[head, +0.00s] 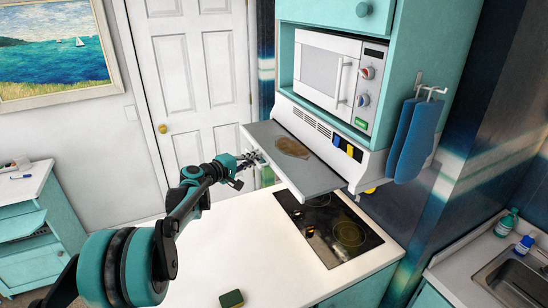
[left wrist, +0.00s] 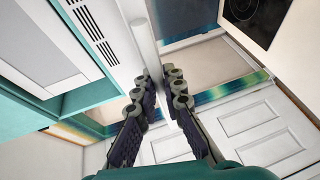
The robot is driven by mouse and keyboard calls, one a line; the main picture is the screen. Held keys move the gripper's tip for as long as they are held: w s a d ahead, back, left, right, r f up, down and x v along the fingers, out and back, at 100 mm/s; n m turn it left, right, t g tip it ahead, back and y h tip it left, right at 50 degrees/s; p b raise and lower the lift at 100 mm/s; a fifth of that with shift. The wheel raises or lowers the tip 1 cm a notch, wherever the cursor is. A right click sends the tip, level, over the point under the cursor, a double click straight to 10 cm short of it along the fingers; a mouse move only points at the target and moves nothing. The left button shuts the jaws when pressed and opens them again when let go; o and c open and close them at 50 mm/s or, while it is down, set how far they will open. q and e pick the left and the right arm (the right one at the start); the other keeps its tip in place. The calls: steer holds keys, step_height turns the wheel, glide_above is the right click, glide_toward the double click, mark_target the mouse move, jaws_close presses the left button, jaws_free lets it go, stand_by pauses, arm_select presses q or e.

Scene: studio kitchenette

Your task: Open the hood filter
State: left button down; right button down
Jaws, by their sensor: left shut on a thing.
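The hood filter (head: 308,176) is a flat grey panel with a white front edge and a brown stain. It sticks out from under the white range hood (head: 320,128), above the cooktop. My left gripper (head: 253,159) is at the front edge of the panel, near its left end. The fingers hide part of the edge. My right gripper is not in view.
A microwave (head: 330,80) sits in the teal cabinet above the hood. Blue oven mitts (head: 412,138) hang at right. A black cooktop (head: 328,232) is below the filter. A sponge (head: 231,299) lies on the white counter (head: 225,245). A sink (head: 515,275) is at far right.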

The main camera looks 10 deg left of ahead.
arm_select(q)
steer(key=s+a, duration=0.4)
steer(key=a, duration=0.2)
steer(key=shift+s+b, duration=0.3)
steer(key=shift+s, duration=0.05)
steer(key=shift+a, duration=0.1)
steer(key=c, duration=1.6)
jaws_free()
steer(key=v, duration=1.2)
steer(key=shift+w, duration=0.1)
